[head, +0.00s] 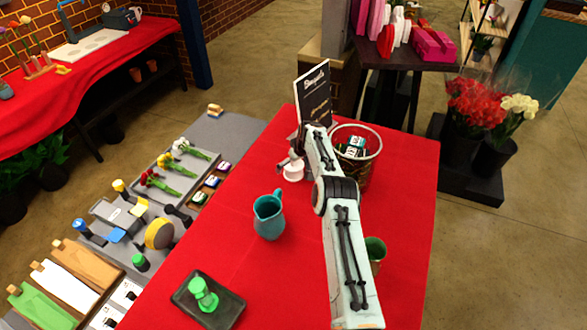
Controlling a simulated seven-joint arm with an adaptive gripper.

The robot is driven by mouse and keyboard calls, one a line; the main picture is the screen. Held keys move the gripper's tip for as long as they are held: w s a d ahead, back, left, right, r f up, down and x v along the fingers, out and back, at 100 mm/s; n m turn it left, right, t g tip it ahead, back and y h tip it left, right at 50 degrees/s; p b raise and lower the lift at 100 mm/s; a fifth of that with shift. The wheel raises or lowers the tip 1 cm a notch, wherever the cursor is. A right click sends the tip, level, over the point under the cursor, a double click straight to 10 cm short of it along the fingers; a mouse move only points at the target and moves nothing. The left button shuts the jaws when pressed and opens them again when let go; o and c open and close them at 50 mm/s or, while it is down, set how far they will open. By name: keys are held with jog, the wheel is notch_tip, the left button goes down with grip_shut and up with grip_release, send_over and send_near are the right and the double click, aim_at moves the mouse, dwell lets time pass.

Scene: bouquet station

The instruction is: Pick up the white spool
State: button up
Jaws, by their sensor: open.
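The white spool (293,173) stands on the red-covered table, left of the black sign and toward the table's left edge. My gripper (289,163) is directly above it, pointing down, and is open. Its fingers overlap the top of the spool in this view, so I cannot tell whether they touch it or reach around it. My arm comes in from the front of the table.
A black sign (315,96) stands just behind the gripper. A basket (363,171) stands to the right. A teal pitcher (268,218), a green cup (376,249) and a dark tray (231,306) with a green spool (203,294) are nearer.

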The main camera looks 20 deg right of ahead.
jog(key=c, duration=1.3)
jog(key=shift+o, duration=0.2)
